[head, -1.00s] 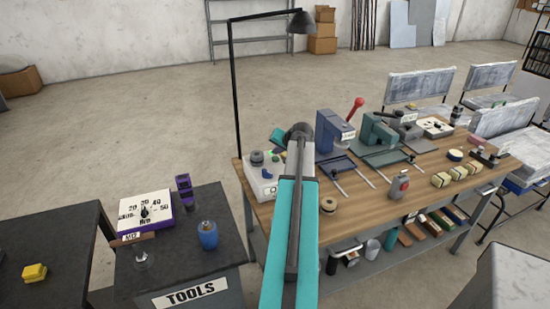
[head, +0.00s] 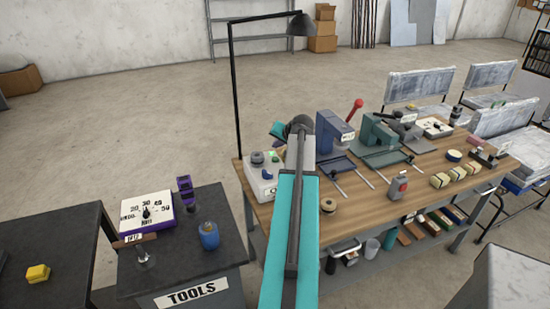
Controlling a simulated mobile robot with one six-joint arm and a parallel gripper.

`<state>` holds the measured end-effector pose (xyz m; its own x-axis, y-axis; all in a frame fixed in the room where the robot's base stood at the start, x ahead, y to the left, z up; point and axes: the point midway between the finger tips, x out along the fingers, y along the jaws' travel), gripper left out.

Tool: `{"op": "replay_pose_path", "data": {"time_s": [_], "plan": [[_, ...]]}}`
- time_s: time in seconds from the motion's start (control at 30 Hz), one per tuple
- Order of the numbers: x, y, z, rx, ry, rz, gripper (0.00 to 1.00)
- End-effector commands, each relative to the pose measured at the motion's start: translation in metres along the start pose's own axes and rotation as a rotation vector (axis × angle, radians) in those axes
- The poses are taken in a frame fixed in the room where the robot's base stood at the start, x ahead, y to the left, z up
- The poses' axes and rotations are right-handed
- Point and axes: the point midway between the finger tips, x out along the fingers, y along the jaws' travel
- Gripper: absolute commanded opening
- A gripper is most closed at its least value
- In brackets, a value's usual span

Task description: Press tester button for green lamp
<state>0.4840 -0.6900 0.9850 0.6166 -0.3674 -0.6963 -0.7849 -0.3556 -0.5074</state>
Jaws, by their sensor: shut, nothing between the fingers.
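The tester looks to be the light grey box (head: 263,190) on the left end of the wooden workbench. It carries a dark round knob (head: 257,157), a small green part that may be the lamp (head: 273,156), and a blue part (head: 266,174) that may be a button. I cannot tell whether the green part is lit. My arm reaches up over the bench along the box's right side and covers part of it. My wrist is just above and behind the box. My gripper's fingers are hidden behind the arm, so contact with the tester cannot be seen.
A blue press (head: 333,138) and a green press (head: 378,140) stand right of my arm. A red-buttoned grey box (head: 398,187) is near the bench's front edge. A lamp pole (head: 234,95) rises behind the tester. A dark TOOLS cabinet (head: 225,257) stands left of the bench.

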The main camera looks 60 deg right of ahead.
Motion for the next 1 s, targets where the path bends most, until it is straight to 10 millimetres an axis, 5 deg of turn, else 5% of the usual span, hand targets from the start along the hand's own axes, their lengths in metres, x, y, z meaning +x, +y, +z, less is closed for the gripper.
{"op": "replay_pose_path", "data": {"time_s": [1.0], "plan": [[-0.0116, -0.0083, -0.0083, 0.000, -0.001, 0.000, 0.00]]}}
